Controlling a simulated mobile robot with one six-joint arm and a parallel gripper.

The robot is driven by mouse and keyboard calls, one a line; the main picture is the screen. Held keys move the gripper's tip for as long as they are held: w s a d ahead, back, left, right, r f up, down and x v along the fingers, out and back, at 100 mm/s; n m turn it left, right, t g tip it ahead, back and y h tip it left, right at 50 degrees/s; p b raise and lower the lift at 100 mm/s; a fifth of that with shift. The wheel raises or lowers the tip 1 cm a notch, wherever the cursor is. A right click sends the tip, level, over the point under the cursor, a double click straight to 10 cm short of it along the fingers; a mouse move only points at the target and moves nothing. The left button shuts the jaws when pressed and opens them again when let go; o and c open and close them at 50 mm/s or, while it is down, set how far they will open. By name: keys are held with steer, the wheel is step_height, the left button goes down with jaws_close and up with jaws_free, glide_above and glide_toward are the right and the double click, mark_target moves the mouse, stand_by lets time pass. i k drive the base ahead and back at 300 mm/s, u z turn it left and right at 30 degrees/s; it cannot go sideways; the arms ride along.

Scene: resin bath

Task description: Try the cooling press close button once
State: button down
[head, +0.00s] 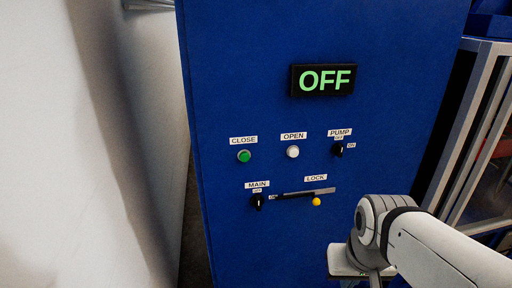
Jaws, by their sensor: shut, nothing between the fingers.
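The blue control cabinet (310,230) faces me. Its CLOSE button (244,156) is round and green, at the left of the upper row under a CLOSE label. To its right is the white OPEN button (293,152). A display (323,80) above reads OFF in green letters. My arm comes in from the lower right, with its wrist part in front of the cabinet's lower right. My gripper's fingers do not show. No part of my arm touches or covers the CLOSE button.
The PUMP knob (337,149) is right of the buttons. Below are the MAIN knob (257,202) and a LOCK bar (305,192) with a yellow knob (316,202). A pale wall (90,150) stands left; a metal frame (478,130) stands right. The panel's front is clear around the buttons.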

mark_target(244, 157)
steer(key=z, duration=0.05)
steer(key=k, duration=1)
steer(key=u, duration=0.45)
steer(key=i, duration=1.05)
steer(key=u, duration=0.05)
